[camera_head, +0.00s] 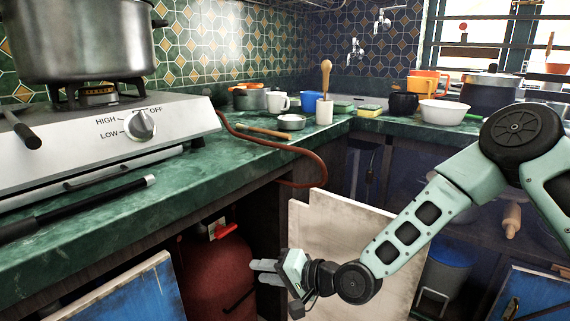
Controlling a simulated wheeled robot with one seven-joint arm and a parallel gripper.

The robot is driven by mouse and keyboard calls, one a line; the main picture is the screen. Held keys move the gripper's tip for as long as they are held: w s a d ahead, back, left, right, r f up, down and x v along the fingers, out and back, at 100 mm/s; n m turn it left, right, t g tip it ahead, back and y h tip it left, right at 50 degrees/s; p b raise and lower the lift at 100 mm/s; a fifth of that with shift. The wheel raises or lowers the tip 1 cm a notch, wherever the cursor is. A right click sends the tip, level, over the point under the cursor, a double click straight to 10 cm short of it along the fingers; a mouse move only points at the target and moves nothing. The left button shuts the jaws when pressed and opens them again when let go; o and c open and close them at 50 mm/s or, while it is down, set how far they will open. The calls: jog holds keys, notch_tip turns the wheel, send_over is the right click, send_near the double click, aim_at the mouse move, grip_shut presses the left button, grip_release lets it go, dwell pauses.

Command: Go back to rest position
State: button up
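My gripper (266,271) is at the lower middle of the head view, below the counter's level, at the end of my arm that reaches in from the right. Its pale fingers point left, in front of the red gas cylinder. The fingers look close together, but I cannot tell whether they are open or shut. I see nothing held in them. The gas hotplate (65,150) stands on the counter at left, with its knob (141,125) between the HIGH, LOW and OFF marks. A large steel pot (80,40) sits over its burner.
The red gas cylinder (215,275) stands under the green counter (215,180), with a hose (310,160) looping past the edge. A whitish panel (340,235) stands behind my gripper. A black rod-like tool (90,203) lies along the counter's front. Cups and a white bowl (443,112) stand farther back.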

jog(key=s+d+r+n+g+h, duration=0.2)
jog(key=s+d+r+n+h, duration=0.15)
jog(key=s+d, duration=0.4)
jog(key=s+d+r+n+g+h, duration=0.25)
jog(key=s+d+r+h, duration=0.2)
jog(key=s, duration=0.65)
jog(key=s+d+r+n+g+h, duration=0.2)
jog(key=s+d+r+n+h, duration=0.2)
jog(key=s+d, duration=0.4)
notch_tip(320, 180, up, 30)
jog(key=s+a+p, duration=0.1)
jog(key=p, duration=2.9)
jog(key=shift+a, duration=0.2)
